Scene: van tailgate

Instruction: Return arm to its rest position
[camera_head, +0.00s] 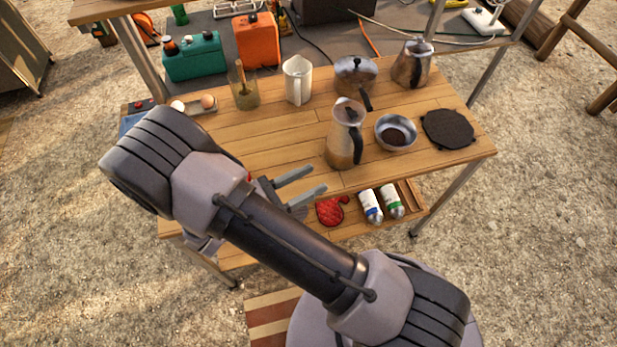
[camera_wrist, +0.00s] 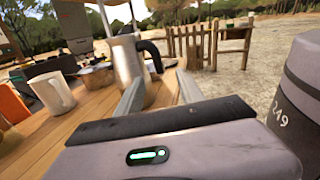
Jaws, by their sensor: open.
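My gripper (camera_head: 308,186) is open with nothing between its fingers. In the head view it hangs over the front part of the wooden table (camera_head: 270,150), to the left of a tall metal pot with a black handle (camera_head: 342,140). My arm crosses the head view from the lower right to the upper left and hides part of the table's left front. In the wrist view the two fingers (camera_wrist: 160,92) point toward the metal pot (camera_wrist: 128,60), which stands beyond them. I cannot tell the exact gap between the fingertips and the pot.
Near my gripper are a white pitcher (camera_head: 297,82), a steel bowl (camera_head: 396,134), a black trivet (camera_head: 448,129), a saucepan (camera_head: 355,75) and a kettle (camera_head: 411,66). A lower shelf holds two bottles (camera_head: 370,206) and a red item (camera_head: 330,211). Bare ground lies right of the table.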

